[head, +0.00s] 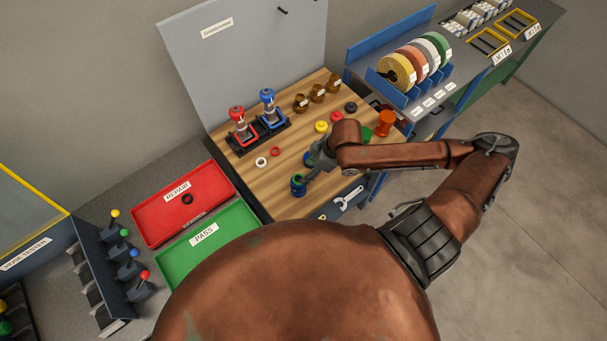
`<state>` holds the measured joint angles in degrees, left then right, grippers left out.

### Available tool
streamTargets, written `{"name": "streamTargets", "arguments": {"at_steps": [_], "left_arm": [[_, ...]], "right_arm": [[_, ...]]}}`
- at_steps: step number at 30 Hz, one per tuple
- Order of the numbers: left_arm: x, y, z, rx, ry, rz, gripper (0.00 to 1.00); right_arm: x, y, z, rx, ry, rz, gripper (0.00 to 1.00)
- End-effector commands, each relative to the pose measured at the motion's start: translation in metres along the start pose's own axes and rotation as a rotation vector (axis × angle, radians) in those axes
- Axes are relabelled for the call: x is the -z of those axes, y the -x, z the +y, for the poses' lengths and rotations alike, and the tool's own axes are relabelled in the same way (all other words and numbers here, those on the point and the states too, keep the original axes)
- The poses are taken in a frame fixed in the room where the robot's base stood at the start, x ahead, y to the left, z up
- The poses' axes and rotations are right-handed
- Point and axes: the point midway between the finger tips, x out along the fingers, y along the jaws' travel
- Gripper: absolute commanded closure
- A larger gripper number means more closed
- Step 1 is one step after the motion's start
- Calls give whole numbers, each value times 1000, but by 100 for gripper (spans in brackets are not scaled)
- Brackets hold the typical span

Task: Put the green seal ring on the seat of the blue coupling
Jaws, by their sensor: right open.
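A small dark blue part, which looks like the blue coupling (298,186), stands upright near the front edge of the wooden bench top. A greenish tint shows at its top, but it is too small to tell whether this is the green seal ring. My right gripper (309,176) is open, pointing down just right of and behind the coupling's top. I cannot tell whether it touches it. Another blue piece (308,158) shows behind the gripper, partly hidden by it. My left gripper is out of view.
A white ring (261,162) and a red ring (275,151) lie left on the bench. Red tray (158,222) and green tray (178,262) lie left.

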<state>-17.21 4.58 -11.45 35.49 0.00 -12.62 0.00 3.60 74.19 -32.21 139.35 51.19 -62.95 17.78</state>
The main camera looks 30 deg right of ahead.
Motion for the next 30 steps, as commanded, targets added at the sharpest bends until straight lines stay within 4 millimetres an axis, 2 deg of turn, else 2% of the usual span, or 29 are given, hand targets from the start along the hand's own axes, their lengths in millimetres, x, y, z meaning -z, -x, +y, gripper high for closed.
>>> {"name": "streamTargets", "arguments": {"at_steps": [4, 9, 30], "left_arm": [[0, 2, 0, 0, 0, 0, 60], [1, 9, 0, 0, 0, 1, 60], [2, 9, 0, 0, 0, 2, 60]], "right_arm": [[-1, 28, 0, -2, 1, -3, 53], [0, 47, 0, 0, -1, -2, 53], [0, 51, 0, 1, -1, 0, 53]]}}
